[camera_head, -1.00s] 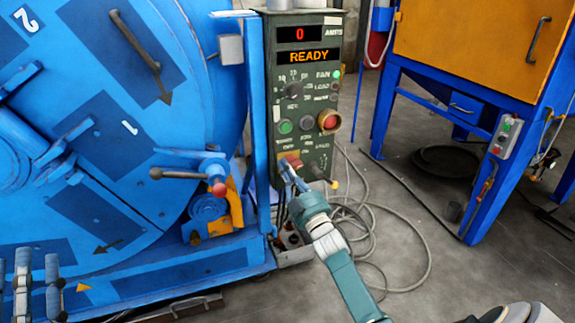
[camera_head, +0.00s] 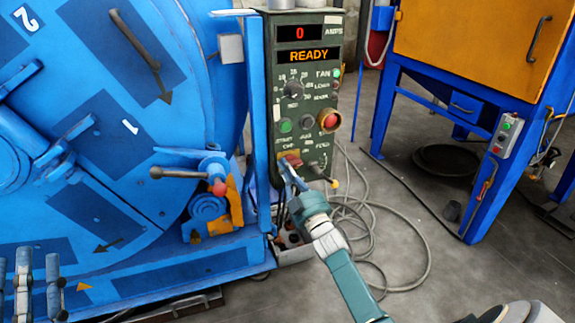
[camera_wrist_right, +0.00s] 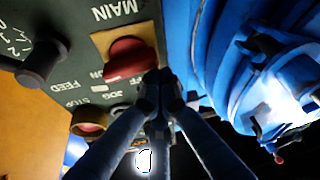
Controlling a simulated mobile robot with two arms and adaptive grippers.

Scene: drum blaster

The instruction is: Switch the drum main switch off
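The drum main switch is a red knob (camera_head: 290,160) on a yellow plate, low on the green control panel (camera_head: 310,75). In the wrist view the red knob (camera_wrist_right: 130,58) shows large beside the word MAIN. My right gripper (camera_head: 287,172) is at the knob's lower edge; its fingers partly cover the switch in the head view. In the wrist view the right fingertips (camera_wrist_right: 160,85) are drawn together beside the knob, with nothing visible between them; whether they touch it I cannot tell. My left gripper (camera_head: 38,262) is open and empty at bottom left.
The panel displays 0 and READY, with other knobs and buttons, including a red button (camera_head: 329,120) above right of the switch. The blue drum (camera_head: 130,90) with a lever (camera_head: 178,172) stands at left. Cables (camera_head: 425,250) lie on the floor. An orange-and-blue cabinet (camera_head: 470,45) stands at right.

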